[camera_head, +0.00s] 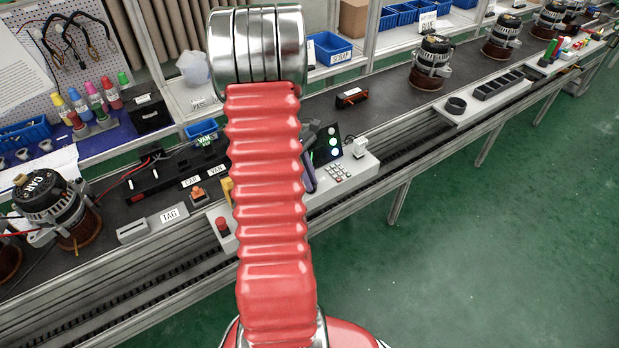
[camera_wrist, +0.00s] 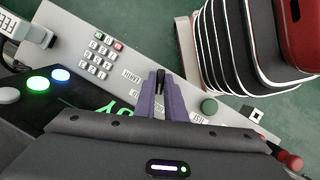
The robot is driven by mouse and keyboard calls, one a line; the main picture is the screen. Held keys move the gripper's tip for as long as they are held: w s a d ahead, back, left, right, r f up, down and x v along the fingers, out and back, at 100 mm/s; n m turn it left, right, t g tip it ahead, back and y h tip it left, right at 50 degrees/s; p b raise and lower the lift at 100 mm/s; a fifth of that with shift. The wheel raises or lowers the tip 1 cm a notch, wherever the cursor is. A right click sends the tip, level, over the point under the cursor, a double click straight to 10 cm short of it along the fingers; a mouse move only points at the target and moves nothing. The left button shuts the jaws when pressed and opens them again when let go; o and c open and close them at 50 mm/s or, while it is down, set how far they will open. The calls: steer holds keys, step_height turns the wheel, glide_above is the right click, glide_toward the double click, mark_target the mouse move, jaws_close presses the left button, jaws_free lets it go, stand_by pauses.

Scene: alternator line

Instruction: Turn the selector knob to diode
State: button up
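My gripper (camera_wrist: 161,80) shows in the wrist view with two purple fingers close together, over the pale test panel (camera_wrist: 75,30). A small black part, which looks like the selector knob (camera_wrist: 160,77), shows between the fingertips. I cannot tell whether the fingers press on it or only stand around it. A small printed label (camera_wrist: 132,76) lies left of the fingertips, too small to read surely. In the head view my red arm hides most of the panel, and one purple finger (camera_head: 308,172) shows beside it.
A keypad (camera_wrist: 103,55) and lit round lamps (camera_wrist: 38,83) are left of the gripper in the wrist view. A green button (camera_wrist: 208,106) is close on the right, with a red button (camera_wrist: 291,160) farther right. Alternators (camera_head: 432,63) stand along the line.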

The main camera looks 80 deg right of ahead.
steer(key=o, duration=0.5)
steer(key=shift+c, duration=0.2)
steer(key=shift+r, duration=0.1)
steer(key=v, duration=1.3)
steer(key=shift+w+r, duration=0.25)
steer(key=shift+d, duration=0.1)
